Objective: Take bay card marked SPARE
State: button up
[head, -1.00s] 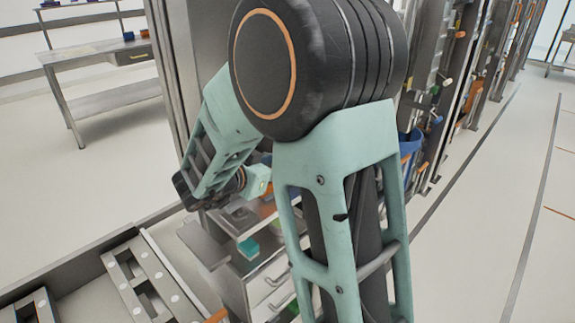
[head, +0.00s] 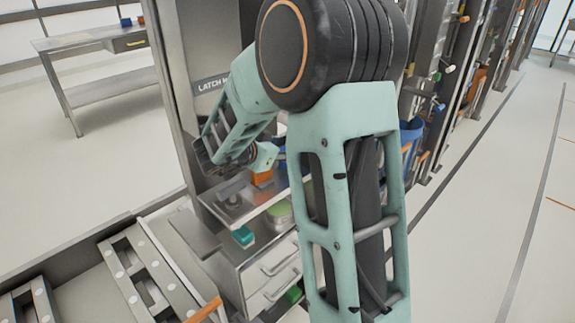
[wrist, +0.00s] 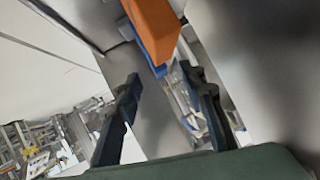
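No card marked SPARE can be made out in either view. My gripper (wrist: 160,82) is open in the wrist view, its two dark fingers apart with nothing between the tips. An orange block-like thing (wrist: 152,28) with a blue part below it shows just beyond the fingertips. In the head view, an orange block (head: 262,177) is on the steel shelf (head: 238,212) close to my wrist. My own arm hides part of the shelf, and the gripper's fingers cannot be made out there.
A teal box (head: 243,236) and a green round container (head: 279,212) are around the shelf. Drawers (head: 270,283) stand below. Slotted metal rails (head: 140,280) lie at left. The floor at right is clear.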

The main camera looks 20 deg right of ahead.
jog(key=shift+x, duration=1.1)
grip_shut()
